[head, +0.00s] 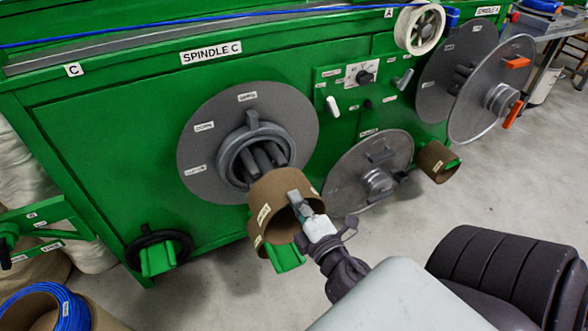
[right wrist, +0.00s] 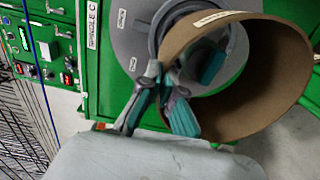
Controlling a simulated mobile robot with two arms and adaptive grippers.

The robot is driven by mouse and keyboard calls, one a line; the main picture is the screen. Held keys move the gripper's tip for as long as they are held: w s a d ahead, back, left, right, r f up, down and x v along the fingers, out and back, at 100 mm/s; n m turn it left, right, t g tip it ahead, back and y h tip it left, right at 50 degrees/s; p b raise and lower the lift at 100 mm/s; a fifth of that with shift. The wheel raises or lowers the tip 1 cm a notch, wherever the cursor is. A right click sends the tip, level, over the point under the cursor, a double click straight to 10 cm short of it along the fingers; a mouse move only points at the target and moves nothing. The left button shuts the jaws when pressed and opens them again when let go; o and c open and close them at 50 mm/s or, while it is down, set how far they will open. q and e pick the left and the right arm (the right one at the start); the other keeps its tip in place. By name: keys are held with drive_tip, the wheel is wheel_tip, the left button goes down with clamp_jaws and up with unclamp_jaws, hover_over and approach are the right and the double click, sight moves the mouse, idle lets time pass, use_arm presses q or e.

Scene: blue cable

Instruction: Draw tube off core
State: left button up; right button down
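The brown cardboard tube (head: 268,192) is in front of the grey core (head: 250,140) of spindle C, its open end facing me. Its far end overlaps the core's jaws in the head view; I cannot tell whether it still surrounds their tips. My right gripper (head: 302,208) is at the tube's near rim. In the right wrist view, one finger of the gripper (right wrist: 160,98) is outside the tube (right wrist: 285,60) and the other inside, closed on its wall. The core (right wrist: 215,45) shows through the tube. My left gripper is out of view.
A grey flange disc (head: 210,110) lies behind the core. Below the held tube, another brown tube seems to sit on a green peg (head: 287,258). A second peg tube (head: 437,160) and a lower disc (head: 345,165) stand right. The floor (head: 500,200) at right is clear.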

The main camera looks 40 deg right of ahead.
use_arm(q)
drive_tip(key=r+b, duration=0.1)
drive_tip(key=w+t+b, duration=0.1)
drive_tip(key=b, duration=0.1)
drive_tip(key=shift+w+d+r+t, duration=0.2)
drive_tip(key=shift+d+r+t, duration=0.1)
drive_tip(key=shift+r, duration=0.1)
use_arm(e)
drive_tip(key=v, duration=0.6)
drive_tip(key=shift+s, duration=0.1)
